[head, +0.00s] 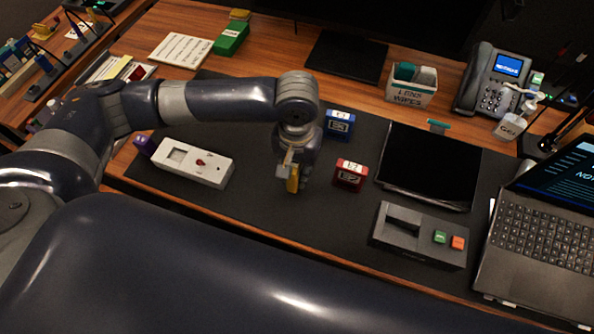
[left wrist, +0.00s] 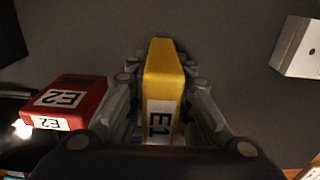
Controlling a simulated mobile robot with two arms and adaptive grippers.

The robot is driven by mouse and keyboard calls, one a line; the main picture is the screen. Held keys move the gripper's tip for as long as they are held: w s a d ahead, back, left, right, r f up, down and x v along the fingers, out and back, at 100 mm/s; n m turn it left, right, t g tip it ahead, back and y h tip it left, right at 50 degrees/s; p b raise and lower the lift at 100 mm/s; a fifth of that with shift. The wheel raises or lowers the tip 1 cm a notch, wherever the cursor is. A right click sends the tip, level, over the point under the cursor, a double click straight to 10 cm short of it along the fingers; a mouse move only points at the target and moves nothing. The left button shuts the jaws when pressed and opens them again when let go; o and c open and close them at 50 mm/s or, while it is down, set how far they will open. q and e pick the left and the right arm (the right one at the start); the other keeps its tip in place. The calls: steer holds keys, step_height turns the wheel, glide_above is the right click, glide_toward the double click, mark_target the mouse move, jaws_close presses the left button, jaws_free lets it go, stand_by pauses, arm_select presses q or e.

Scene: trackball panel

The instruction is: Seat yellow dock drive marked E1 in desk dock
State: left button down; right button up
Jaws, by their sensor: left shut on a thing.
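The yellow dock drive (left wrist: 162,75), marked E1 on a white label, is between the fingers of my left gripper (left wrist: 160,115) in the left wrist view. In the head view, that gripper (head: 293,178) points down over the dark desk mat, shut on the yellow drive (head: 293,183), which is mostly hidden by the fingers. I cannot tell its exact height above the mat. The desk dock (head: 390,248) is a grey box with a dark slot and green and orange buttons, to the right and nearer the front edge. My right gripper is not in view.
A red drive (head: 350,174) marked E2 stands just right of the left gripper; a blue drive (head: 339,124) stands behind. A white box with a red button (head: 200,162) lies left. A black tablet (head: 430,165) is behind the dock, and a laptop (head: 540,230) is to its right.

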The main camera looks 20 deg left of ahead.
arm_select(q)
steer(key=shift+w+a+f, duration=0.15)
steer(key=shift+w+a, duration=0.05)
steer(key=shift+w, duration=0.5)
step_height(320, 180, down, 3)
steer(key=shift+s+f, duration=0.1)
steer(key=shift+f, duration=0.05)
steer(key=c, duration=1.4)
jaws_free()
steer(key=shift+c, duration=0.2)
